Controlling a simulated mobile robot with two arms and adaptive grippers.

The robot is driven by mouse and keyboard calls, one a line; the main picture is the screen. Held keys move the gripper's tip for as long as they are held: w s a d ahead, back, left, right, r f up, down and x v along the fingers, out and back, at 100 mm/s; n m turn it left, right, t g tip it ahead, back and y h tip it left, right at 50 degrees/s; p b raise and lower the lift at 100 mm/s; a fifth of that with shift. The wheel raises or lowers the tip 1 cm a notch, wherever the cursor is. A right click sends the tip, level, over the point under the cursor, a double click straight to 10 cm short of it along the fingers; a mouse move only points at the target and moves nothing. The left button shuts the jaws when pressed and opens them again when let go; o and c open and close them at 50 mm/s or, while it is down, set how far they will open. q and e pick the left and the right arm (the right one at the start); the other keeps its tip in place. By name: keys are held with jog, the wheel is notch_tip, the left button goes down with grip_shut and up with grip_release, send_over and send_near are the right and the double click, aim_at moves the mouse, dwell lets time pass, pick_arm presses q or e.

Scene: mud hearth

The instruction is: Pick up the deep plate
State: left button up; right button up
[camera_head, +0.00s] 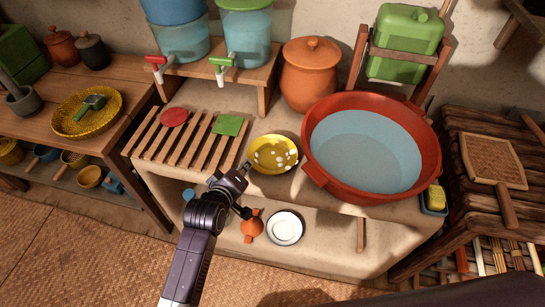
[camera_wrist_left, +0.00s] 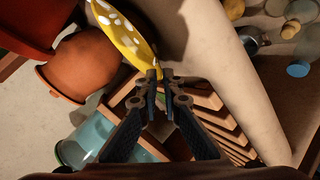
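The deep plate (camera_head: 273,154) is yellow with white spots. It sits on the mud counter between the slatted rack and the big red basin. My left gripper (camera_head: 243,169) is at the plate's near left rim. In the left wrist view the plate (camera_wrist_left: 126,32) shows edge-on, and its rim runs between the two fingertips of my left gripper (camera_wrist_left: 160,73). The fingers are close together, shut on the rim. I cannot tell whether the plate is lifted off the counter. My right gripper is not in view.
The red basin (camera_head: 313,172) of water stands close to the plate's right. A slatted rack (camera_head: 190,146) with red and green items lies to the left. A clay pot (camera_head: 310,74) stands behind. A white plate (camera_head: 285,228) is on the shelf below.

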aim_at(254, 153)
pick_arm(q)
jog(key=shift+w+d+f, duration=0.1)
jog(key=shift+w, duration=0.25)
jog(key=x, duration=0.4)
jog(key=shift+w, duration=0.2)
grip_shut()
